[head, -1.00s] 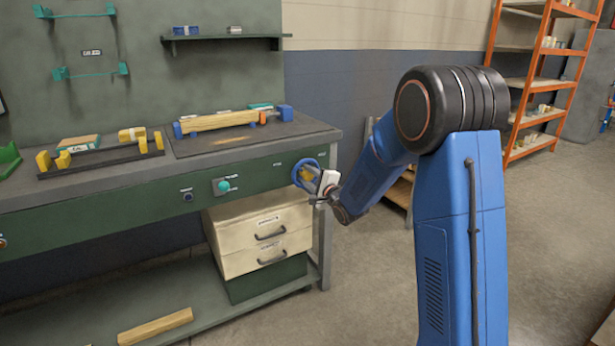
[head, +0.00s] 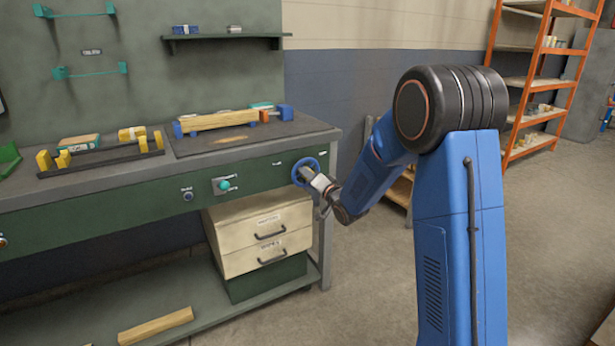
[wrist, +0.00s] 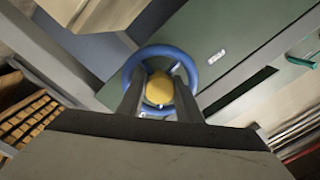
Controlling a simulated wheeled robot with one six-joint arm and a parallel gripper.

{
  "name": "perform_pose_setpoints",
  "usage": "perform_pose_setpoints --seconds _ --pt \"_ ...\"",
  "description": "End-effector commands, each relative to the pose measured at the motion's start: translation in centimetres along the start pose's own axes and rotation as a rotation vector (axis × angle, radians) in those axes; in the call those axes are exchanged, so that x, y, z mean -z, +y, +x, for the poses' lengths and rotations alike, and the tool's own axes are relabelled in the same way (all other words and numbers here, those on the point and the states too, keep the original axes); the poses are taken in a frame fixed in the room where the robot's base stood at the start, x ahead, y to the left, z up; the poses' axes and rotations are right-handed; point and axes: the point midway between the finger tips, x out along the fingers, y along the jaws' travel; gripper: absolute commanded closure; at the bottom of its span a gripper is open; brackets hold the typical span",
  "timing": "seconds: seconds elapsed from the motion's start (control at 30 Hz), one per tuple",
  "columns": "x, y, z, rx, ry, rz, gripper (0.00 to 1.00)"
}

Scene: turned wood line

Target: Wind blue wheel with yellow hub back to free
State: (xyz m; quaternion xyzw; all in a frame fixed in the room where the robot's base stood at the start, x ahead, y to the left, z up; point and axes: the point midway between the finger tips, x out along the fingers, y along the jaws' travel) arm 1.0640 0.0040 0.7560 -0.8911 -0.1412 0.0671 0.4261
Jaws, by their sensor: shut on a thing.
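The blue wheel (head: 305,171) is mounted on the green front of the bench, near its right end. In the wrist view the blue wheel (wrist: 196,62) shows as a ring around a round yellow hub (wrist: 159,88). My gripper (head: 312,178) is at the wheel, reaching in from the right. In the wrist view my gripper (wrist: 160,85) has one finger on each side of the yellow hub, shut on it. The labels and marks at the wheel are too small to read in the head view.
A green button (head: 224,185) and a dark knob (head: 188,194) sit on the bench front to the left. Cream drawers (head: 262,240) stand below. A clamped wood piece (head: 218,120) lies on the bench top (head: 180,163). Open floor lies right of the bench.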

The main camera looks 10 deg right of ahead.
Motion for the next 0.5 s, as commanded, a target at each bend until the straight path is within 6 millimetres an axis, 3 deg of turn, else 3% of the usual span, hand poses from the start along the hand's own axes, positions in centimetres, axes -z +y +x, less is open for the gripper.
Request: perform_pose_setpoints --seconds 0.5 --pt "-0.18 0.37 -0.1 -0.003 -0.005 -0.487 0.9"
